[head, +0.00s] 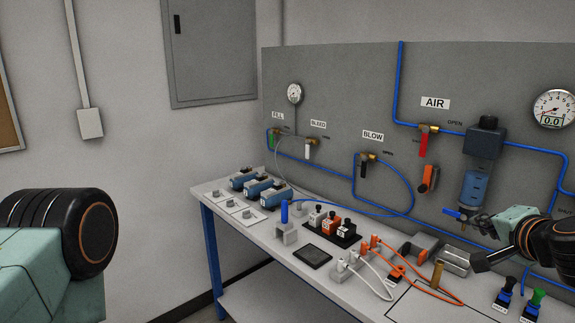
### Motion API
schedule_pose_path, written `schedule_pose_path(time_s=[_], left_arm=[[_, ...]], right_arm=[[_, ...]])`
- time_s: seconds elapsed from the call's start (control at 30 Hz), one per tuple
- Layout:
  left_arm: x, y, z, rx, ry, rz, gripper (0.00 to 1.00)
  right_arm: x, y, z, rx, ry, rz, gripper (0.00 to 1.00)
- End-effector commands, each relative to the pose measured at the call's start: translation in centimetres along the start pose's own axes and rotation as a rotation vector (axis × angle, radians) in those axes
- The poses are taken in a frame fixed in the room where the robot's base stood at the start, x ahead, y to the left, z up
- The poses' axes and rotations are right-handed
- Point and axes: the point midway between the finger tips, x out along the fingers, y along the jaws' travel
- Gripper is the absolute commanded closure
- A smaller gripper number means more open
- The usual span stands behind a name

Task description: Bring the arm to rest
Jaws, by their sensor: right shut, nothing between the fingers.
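My right gripper (480,263) is at the right of the head view, with its arm coming in from the right edge. Its dark fingers are shut with nothing between them and point left, in front of the grey panel and over the right part of the workbench. In the picture it overlaps the area just right of a grey vise-like block (453,260); I cannot tell whether they touch. At the left edge, a pale green link and black joint of my left arm show. My left gripper is out of the picture.
The workbench (235,227) carries blue valve units (258,187), a dark tray (312,255), orange cables (420,285) and several small fittings. The panel (340,85) behind holds blue air lines, valves, a filter (476,185) and a gauge (554,108). Floor space left of the bench looks clear.

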Motion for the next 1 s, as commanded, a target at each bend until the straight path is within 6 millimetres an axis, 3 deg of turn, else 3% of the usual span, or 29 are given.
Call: schedule_pose_path(time_s=[0.27,0.37,0.57,0.77,1.0], left_arm=[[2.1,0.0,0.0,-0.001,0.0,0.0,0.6],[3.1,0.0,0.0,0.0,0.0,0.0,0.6],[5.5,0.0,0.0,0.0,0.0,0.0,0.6],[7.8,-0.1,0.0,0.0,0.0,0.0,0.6],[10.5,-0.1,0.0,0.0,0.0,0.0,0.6]], right_arm=[[0.7,5.7,7.5,-0.215,-0.116,0.093,1.0],[0.7,9.1,11.1,-0.311,-0.182,0.143,1.0],[-0.8,18.5,19.9,-0.537,-0.376,0.268,1.0],[-4.6,28.4,27.7,-0.738,-0.605,0.383,1.0],[-11.6,39.6,35.1,-0.937,-0.902,0.503,1.0]])
